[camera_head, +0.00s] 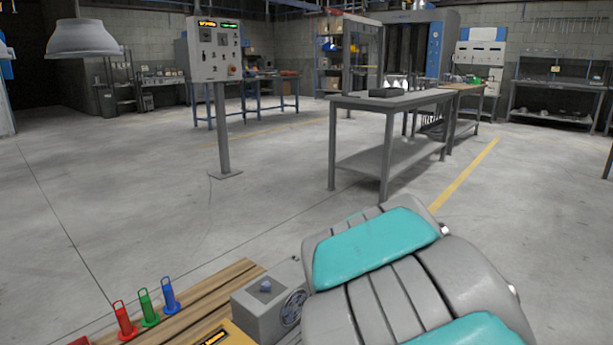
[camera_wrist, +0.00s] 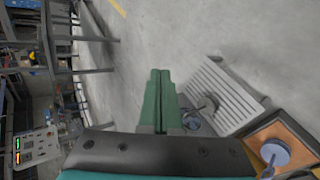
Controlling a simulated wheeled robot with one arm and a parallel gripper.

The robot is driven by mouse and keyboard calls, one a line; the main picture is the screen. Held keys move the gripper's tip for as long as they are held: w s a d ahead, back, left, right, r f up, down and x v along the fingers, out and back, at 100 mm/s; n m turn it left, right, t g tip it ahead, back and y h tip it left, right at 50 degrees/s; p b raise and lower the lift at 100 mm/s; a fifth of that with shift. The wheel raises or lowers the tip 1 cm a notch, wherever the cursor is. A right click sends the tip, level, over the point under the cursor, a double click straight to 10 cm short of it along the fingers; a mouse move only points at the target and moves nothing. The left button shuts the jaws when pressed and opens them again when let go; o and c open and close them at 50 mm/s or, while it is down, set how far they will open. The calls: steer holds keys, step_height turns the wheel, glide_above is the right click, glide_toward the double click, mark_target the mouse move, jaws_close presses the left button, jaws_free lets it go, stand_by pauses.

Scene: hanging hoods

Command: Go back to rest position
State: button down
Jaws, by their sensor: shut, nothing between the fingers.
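My gripper (camera_wrist: 160,75) shows in the wrist view as two green fingers lying side by side, shut and empty. It is over open grey floor and touches nothing that I can see. In the head view my grey and teal arm fills the lower right, and the gripper itself is out of that picture. A grey hanging hood (camera_head: 83,39) is at the upper left of the head view, well away from my arm.
A control panel (camera_head: 214,50) stands on a post, with a grey metal table (camera_head: 390,100) to its right. Red (camera_head: 124,322), green (camera_head: 148,308) and blue (camera_head: 170,296) holders stand on wooden slats (camera_head: 205,300) at the lower left. Open floor lies between.

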steer(key=s+d+m+g+p, duration=0.1)
steer(key=s+d+m+g, duration=0.35)
steer(key=s, duration=0.65)
steer(key=s+a+f+m+g+y+p, duration=0.1)
steer(key=s+a+m+g, duration=0.1)
steer(key=s, duration=0.8)
steer(key=s+a+f+m+g+y, duration=0.1)
steer(key=s+a+m, duration=0.3)
steer(key=s, duration=0.6)
steer(key=s+a+f+m+g+y+p, duration=0.1)
steer(key=s+a+m+g+y, duration=0.1)
steer(key=s, duration=0.8)
steer(key=shift+a+f+m+g+y+p, duration=0.15)
steer(key=shift+a+m+g+y+p, duration=0.2)
steer(key=shift+a+m+g, duration=0.45)
